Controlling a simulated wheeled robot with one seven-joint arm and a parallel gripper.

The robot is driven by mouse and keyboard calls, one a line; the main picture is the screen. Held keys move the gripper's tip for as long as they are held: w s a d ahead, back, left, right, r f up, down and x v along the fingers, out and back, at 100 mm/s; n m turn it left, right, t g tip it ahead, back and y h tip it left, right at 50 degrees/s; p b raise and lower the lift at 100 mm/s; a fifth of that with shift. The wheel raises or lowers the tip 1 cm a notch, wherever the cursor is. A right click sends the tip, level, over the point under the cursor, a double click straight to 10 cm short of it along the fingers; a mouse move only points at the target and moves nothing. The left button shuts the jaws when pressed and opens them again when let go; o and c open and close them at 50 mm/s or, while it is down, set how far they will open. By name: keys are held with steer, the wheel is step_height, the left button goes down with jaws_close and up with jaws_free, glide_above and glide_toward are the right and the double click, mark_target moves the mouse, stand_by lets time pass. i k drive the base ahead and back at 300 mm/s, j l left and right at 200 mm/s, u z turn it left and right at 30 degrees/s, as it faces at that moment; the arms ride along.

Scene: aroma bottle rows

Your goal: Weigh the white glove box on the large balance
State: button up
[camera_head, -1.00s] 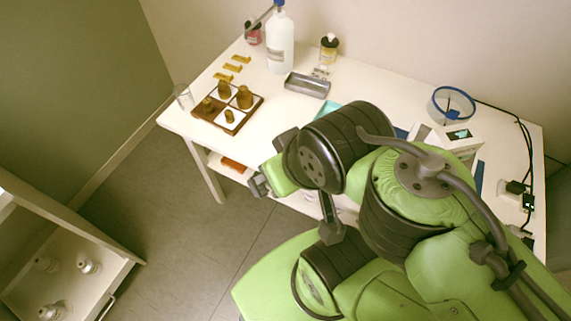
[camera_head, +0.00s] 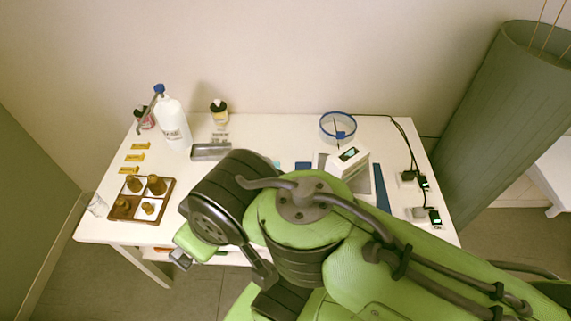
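A white box-shaped object (camera_head: 352,163) with a dark and teal patch on its top stands on the right half of the table, partly behind my arm. I cannot tell whether it is the glove box or the large balance's display housing. A grey flat surface (camera_head: 363,183) shows beside it. No other clear glove box is in sight; my arm hides part of the table. My gripper (camera_head: 181,260) is a small grey end below the green wrist, at the table's front edge, well left of the white box. Its fingers are too small to read.
The white table (camera_head: 105,226) carries a wooden tray (camera_head: 165,205) with brown bottles, a large white bottle (camera_head: 173,125), a metal tray (camera_head: 210,151) and a blue-rimmed round vessel (camera_head: 327,131). Small devices with cables (camera_head: 417,213) line the right edge. A grey-green column (camera_head: 500,120) stands right.

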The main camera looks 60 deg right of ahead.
mark_target(351, 159)
steer(key=z, duration=0.5)
steer(key=k+z, duration=0.1)
steer(key=z, duration=0.9)
steer(key=k+l+z, duration=0.1)
steer(key=z, duration=0.9)
steer(key=l, duration=0.1)
